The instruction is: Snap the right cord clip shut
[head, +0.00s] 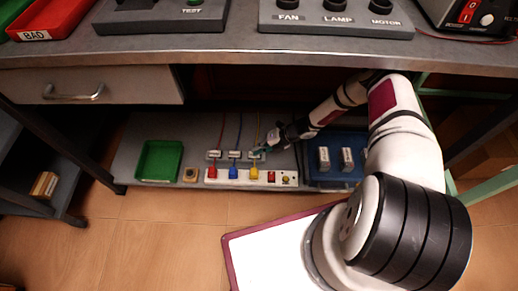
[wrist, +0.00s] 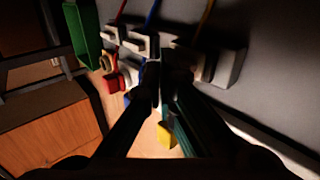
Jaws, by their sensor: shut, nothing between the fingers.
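The right cord clip (head: 257,152) is a small pale block on the low shelf, on the yellow cord (head: 258,130), behind the yellow plug (head: 254,172). In the wrist view the clip (wrist: 228,68) shows as a pale block just right of my fingers, partly hidden by them; I cannot tell whether its lid is down. My gripper (head: 268,148) is beside the clip, shut and empty. In the wrist view its dark fingers (wrist: 164,72) reach up the middle; contact with the clip cannot be made out. The middle clip (head: 235,155) and left clip (head: 214,155) stand to the left.
A white power strip (head: 224,175) with red, blue and yellow plugs runs in front of the clips. A green tray (head: 158,160) is at the left, a blue tray (head: 322,177) with pale blocks at the right. The bench top (head: 200,49) hangs above my forearm.

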